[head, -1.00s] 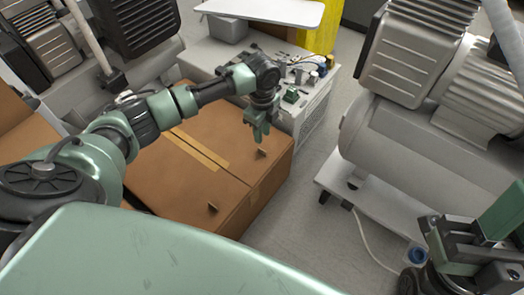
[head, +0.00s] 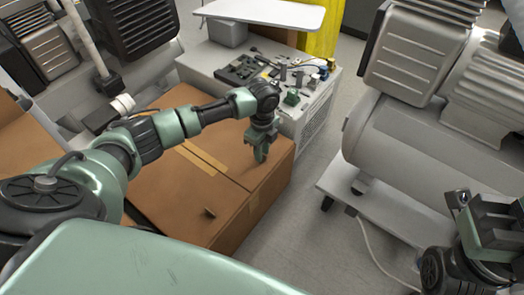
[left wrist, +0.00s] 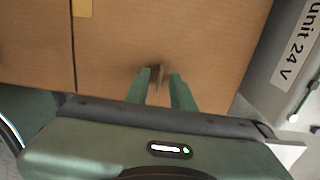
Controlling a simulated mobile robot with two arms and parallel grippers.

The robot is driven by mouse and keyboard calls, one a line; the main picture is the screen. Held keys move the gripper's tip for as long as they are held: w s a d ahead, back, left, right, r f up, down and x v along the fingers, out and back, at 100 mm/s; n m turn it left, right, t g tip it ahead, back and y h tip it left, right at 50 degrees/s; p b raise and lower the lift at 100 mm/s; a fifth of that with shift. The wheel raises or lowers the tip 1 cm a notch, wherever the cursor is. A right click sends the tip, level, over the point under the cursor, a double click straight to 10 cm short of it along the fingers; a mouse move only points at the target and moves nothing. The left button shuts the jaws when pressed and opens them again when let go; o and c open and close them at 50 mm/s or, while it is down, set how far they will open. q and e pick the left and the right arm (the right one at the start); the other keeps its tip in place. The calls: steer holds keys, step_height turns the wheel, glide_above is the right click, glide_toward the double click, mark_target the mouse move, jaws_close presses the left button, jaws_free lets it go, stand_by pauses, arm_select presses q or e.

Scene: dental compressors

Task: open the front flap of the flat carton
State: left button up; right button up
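The flat carton (head: 165,180) is a brown cardboard box with its top flaps lying closed, a seam and a strip of tan tape across them. One small upright tab (head: 210,212) stands on its top near the front. A second tab (left wrist: 160,78) stands between the fingers of my left gripper (left wrist: 159,72) in the left wrist view. In the head view my left gripper (head: 261,155) points down at the carton's right part and hides this tab. Its fingers are apart, with a gap beside the tab. My right gripper (head: 490,228) is at the lower right, away from the carton; its opening is unclear.
A grey unit (head: 314,100) with small parts on top stands right behind the carton. A large grey compressor (head: 415,145) on a white base stands to the right. Bare floor (head: 290,215) lies between it and the carton.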

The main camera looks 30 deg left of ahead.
arm_select(q)
jaws_close()
stand_by(1.2)
